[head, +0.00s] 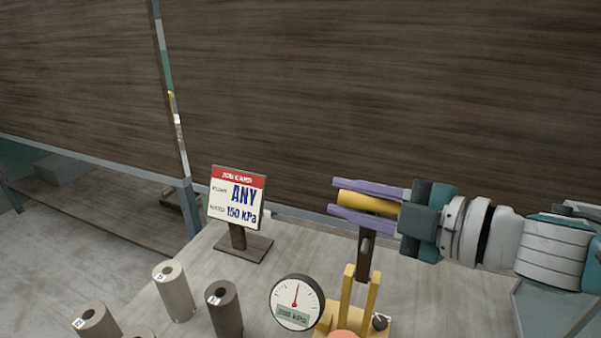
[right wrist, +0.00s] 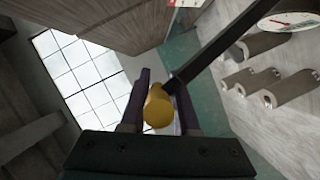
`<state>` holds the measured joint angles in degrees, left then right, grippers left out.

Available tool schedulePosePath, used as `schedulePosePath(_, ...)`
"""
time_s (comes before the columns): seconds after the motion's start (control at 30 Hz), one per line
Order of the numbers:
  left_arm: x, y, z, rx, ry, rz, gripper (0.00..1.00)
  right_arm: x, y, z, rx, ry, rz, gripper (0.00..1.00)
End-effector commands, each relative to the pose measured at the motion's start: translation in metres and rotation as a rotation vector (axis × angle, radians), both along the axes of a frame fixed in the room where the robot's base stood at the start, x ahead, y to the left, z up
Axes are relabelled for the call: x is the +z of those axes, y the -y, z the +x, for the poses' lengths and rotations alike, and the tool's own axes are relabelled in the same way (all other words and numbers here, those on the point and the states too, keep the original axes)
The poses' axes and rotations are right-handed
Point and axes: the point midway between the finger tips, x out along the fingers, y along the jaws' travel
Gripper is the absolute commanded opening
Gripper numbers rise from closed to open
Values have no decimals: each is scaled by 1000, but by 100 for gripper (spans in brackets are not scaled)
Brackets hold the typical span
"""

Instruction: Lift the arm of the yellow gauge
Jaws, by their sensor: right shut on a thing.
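The yellow gauge has a round white dial (head: 296,303) with a red needle and yellow uprights (head: 372,292) at the table's front. Its dark arm (head: 364,258) stands nearly upright and ends in a yellow cylindrical handle (head: 368,203). My right gripper (head: 337,198) comes in from the right, its purple fingers shut above and below the handle. In the right wrist view the handle (right wrist: 158,108) sits between the fingers, with the dark arm (right wrist: 215,55) running up to the right. The gauge's lower part is cut off by the head view's edge. My left gripper is not in view.
Several grey and brown cylinders, including a pale one (head: 174,291) and a dark one (head: 225,309), stand left of the dial. A wood-grained panel (head: 380,100) rises behind.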

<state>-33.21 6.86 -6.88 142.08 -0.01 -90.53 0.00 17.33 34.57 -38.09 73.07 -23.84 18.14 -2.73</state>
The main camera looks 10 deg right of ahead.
Motion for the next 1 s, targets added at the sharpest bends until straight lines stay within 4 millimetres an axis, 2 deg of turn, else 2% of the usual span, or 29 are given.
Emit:
schedulePosePath(0.03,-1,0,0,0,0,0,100,-9,4,-1,-11,-14,-16,0)
schedulePosePath(0.07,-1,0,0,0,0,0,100,-9,4,-1,-11,-14,-16,32)
schedulePosePath(0.27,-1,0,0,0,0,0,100,-8,4,-1,-10,-13,-14,55)
schedulePosePath(0.5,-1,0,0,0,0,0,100,-5,3,-1,-7,-9,-9,55)
schedulePosePath(0.63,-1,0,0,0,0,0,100,-4,8,-8,-6,-10,-10,55)
schedulePosePath(1.0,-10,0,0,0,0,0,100,6,45,-61,-5,-13,-13,55)
